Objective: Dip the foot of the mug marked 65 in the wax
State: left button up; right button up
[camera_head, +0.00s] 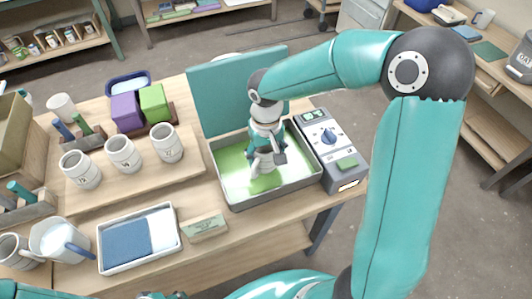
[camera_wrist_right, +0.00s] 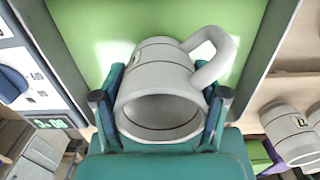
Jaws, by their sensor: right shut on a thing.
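My right gripper (camera_head: 266,140) reaches down over the grey wax pan (camera_head: 282,193) with green wax (camera_head: 231,163) in it. It is shut on a pale grey mug (camera_head: 262,164). In the right wrist view the mug (camera_wrist_right: 160,85) sits between both fingers (camera_wrist_right: 160,112). Its open mouth faces the camera, its handle points to the upper right, and its foot points away toward the green wax (camera_wrist_right: 95,25). I cannot tell whether the foot touches the wax. No number shows on the held mug. At the bottom edge, only small dark parts of my left gripper (camera_head: 162,295) show.
Several mugs, including this one (camera_head: 122,154), stand on a wooden board (camera_head: 105,192) left of the pan. A control box (camera_head: 328,145) adjoins the pan's right side, and a teal lid (camera_head: 222,90) stands behind it. A tray with a blue sponge (camera_head: 128,241) and a small sign (camera_head: 204,227) are in front.

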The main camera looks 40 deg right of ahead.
jog(key=shift+f+b, duration=0.75)
jog(key=shift+f, duration=0.1)
jog(key=shift+r, duration=0.15)
dwell(1.0)
jog(key=shift+r+p, duration=0.8)
jog(key=shift+r, duration=0.15)
dwell(1.1)
notch_tip(320, 180, up, 8)
jog(key=p, duration=0.5)
jog(key=shift+f, duration=0.2)
dwell(0.4)
